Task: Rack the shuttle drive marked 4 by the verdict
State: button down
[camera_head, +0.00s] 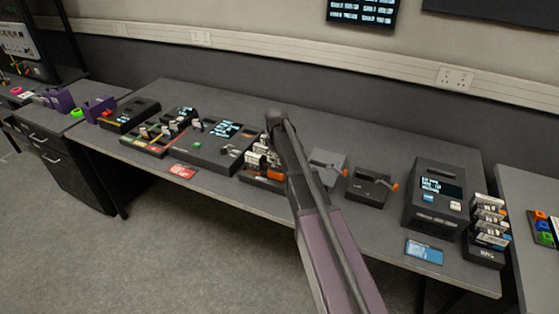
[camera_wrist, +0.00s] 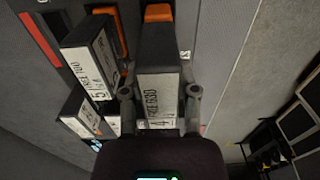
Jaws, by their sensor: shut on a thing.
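In the wrist view my gripper (camera_wrist: 159,92) is shut on a dark drive (camera_wrist: 158,50) with a white label. A 4 shows at the near end of the label, and an orange piece is at the drive's far end. Another labelled drive (camera_wrist: 92,66), marked 5, stands close on the left, with more drives below it. In the head view the arm reaches over a group of drives (camera_head: 262,158) with orange parts at mid-bench, and my gripper is hidden there. I cannot tell whether the held drive is still seated.
A dark tester (camera_head: 438,190) with a lit screen stands on the right, its text too small to read. A holder of stacked drives (camera_head: 487,225) stands beside it, and a blue card (camera_head: 424,251) lies in front. Grey (camera_head: 328,165) and black (camera_head: 368,187) devices stand right of my arm.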

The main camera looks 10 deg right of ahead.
jog(key=shift+f+b, duration=1.5)
jog(key=shift+f, duration=0.05)
dwell(1.5)
dwell(0.4)
jog(key=shift+c, duration=1.4)
grip_release()
jog(key=shift+o, duration=1.4)
jog(key=shift+r+p, duration=3.8)
